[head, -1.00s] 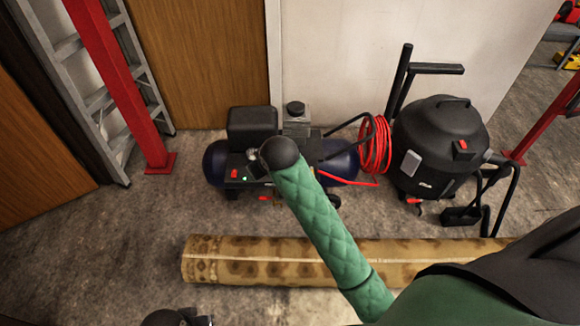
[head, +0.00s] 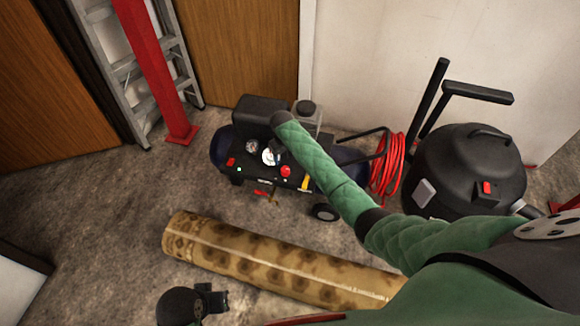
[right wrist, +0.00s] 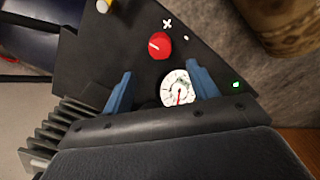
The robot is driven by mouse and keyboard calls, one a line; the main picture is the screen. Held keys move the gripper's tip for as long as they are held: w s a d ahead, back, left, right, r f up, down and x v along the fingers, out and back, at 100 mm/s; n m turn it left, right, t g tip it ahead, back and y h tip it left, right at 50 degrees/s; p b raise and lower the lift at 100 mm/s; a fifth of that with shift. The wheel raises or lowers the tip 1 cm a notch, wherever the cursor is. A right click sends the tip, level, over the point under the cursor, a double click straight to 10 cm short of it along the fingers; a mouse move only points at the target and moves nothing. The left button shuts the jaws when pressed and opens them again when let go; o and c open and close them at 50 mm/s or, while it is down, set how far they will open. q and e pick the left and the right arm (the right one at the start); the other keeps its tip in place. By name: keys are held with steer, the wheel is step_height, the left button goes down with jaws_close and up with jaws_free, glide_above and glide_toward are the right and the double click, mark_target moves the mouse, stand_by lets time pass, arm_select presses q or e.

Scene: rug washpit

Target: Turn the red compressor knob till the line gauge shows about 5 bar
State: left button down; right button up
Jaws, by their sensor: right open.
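The compressor (head: 232,150) stands on the floor with a black panel. Its red knob (head: 286,171) shows clear of my arm in the head view. In the right wrist view the red knob (right wrist: 159,45) has a white mark and lies just beyond my fingertips, untouched. A white gauge (right wrist: 178,90) with a red needle lies between the blue fingers there; its scale is too small to read. It also shows in the head view (head: 268,157), next to a second gauge (head: 251,146). My right gripper (right wrist: 160,66) is open and empty over the panel. My left gripper (head: 208,300) is a dark shape whose jaws are unclear.
A rolled rug (head: 270,257) lies on the floor in front of the compressor. A black vacuum (head: 465,170) and a coiled red hose (head: 388,170) stand to the right. A ladder (head: 125,70) and a red post (head: 150,70) are at the left. Floor left of the compressor is clear.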

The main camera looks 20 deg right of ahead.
mark_target(285, 169)
steer(key=shift+s+d+f, duration=0.15)
steer(key=shift+f, duration=0.25)
steer(key=shift+s+d+f, duration=0.1)
steer(key=shift+f, duration=0.3)
steer(key=shift+a+f, duration=0.1)
steer(key=shift+a, duration=0.05)
steer(key=shift+a+f, duration=0.1)
steer(key=shift+f, duration=3.7)
steer(key=c, duration=1)
